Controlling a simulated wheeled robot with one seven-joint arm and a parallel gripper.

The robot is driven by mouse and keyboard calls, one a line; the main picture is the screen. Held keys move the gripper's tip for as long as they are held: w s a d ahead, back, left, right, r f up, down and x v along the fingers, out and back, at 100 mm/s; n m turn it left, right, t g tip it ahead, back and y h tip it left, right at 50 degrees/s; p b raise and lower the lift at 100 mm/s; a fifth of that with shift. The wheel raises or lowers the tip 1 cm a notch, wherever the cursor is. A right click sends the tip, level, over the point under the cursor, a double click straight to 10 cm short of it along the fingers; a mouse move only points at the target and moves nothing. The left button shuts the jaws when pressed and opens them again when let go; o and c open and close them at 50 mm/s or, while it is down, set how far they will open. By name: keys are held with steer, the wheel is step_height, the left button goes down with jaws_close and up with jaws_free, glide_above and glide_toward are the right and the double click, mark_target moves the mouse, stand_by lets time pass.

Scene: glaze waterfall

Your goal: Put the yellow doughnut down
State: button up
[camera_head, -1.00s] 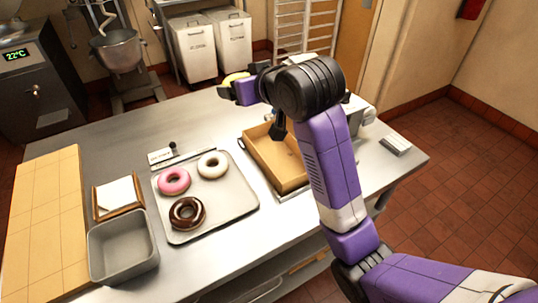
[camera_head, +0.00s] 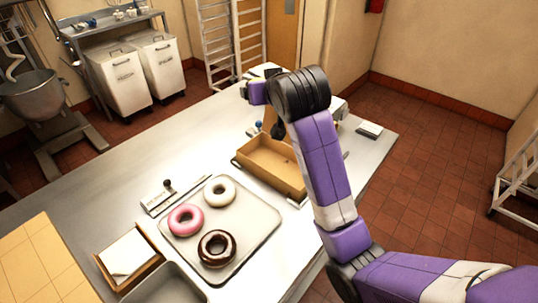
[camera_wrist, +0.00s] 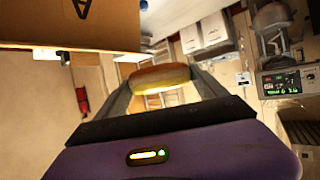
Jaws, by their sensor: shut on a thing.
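The yellow doughnut (camera_wrist: 160,78) is held between the two fingers of my gripper in the wrist view. It shows edge-on, with a brown side and a yellow side. In the head view my gripper (camera_head: 262,84) is raised over the far part of the steel table (camera_head: 120,190), beyond the open cardboard box (camera_head: 270,165).
A metal tray (camera_head: 250,250) holds a pink doughnut (camera_head: 186,220), a white doughnut (camera_head: 220,190) and a chocolate doughnut (camera_head: 216,248). A grey bin (camera_head: 165,285) and a napkin holder (camera_head: 128,257) stand at the near left. The table left of the cardboard box has bare room.

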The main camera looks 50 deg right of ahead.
step_height(320, 180, down, 17)
steer(key=shift+f+p, duration=0.1)
steer(key=shift+p, duration=0.2)
steer(key=shift+f, duration=0.15)
steer(key=shift+f, duration=0.45)
steer(key=shift+f+b, duration=0.15)
steer(key=shift+b, duration=0.15)
steer(key=o, duration=1.4)
steer(key=shift+o, duration=0.2)
